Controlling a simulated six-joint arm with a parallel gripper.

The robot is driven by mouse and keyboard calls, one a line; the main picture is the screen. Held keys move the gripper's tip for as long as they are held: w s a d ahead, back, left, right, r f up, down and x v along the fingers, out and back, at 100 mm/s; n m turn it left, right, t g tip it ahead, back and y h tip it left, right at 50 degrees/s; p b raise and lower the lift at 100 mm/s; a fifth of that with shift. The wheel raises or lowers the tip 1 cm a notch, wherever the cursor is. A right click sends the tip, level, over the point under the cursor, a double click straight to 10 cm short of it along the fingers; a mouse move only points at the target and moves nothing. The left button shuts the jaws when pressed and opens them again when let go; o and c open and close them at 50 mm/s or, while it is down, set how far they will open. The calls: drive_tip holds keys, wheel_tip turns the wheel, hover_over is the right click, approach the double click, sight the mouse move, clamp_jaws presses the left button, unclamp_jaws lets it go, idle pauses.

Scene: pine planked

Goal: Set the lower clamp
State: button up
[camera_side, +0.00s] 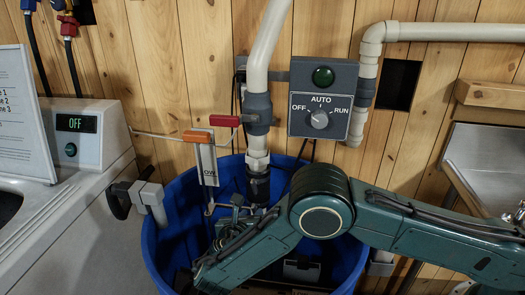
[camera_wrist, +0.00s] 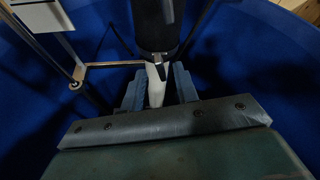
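A pale pipe with grey couplings runs down the wall into the blue barrel (camera_side: 160,240) and ends in a black fitting (camera_side: 259,186). The same dark cylinder seems to show at the top of the wrist view (camera_wrist: 157,22). A small metal clamp-like band with a whitish tab (camera_wrist: 156,88) sits at its lower end. My gripper (camera_side: 238,205) is inside the barrel, just left of the fitting. In the wrist view its two fingers (camera_wrist: 157,82) stand on either side of the tab with narrow gaps, so it looks open. Contact is hard to tell.
A red-handled valve (camera_side: 225,121) and an orange-topped level gauge (camera_side: 198,137) hang close above. A thin rod and bracket (camera_wrist: 78,76) are left of the fingers. The control box (camera_side: 322,98) is at upper right, its knob near AUTO. The barrel wall surrounds my gripper.

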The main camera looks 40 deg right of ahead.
drive_tip(key=v, duration=1.1)
drive_tip(key=shift+s+a+r, duration=0.15)
drive_tip(key=shift+s+a, duration=0.05)
drive_tip(key=shift+s, duration=0.05)
drive_tip(key=s+d+r+m+g+y, duration=0.1)
drive_tip(key=d+r+m+g+y, duration=0.15)
drive_tip(key=d+r+m, duration=0.65)
drive_tip(key=s+d+r+m+g+y, duration=0.15)
drive_tip(key=d+r+m+y, duration=0.35)
drive_tip(key=d+r, duration=0.5)
drive_tip(key=s+d+r+m+y, duration=0.1)
drive_tip(key=s+d+r+m, duration=0.1)
drive_tip(key=s+d+m, duration=0.3)
drive_tip(key=s+d+r+m, duration=0.2)
drive_tip(key=s+r+m, duration=0.15)
drive_tip(key=s, duration=0.35)
drive_tip(key=s+f+m+t+y, duration=0.1)
drive_tip(key=s+m, duration=0.5)
drive_tip(key=s, duration=0.7)
drive_tip(key=shift+f+y, duration=0.55)
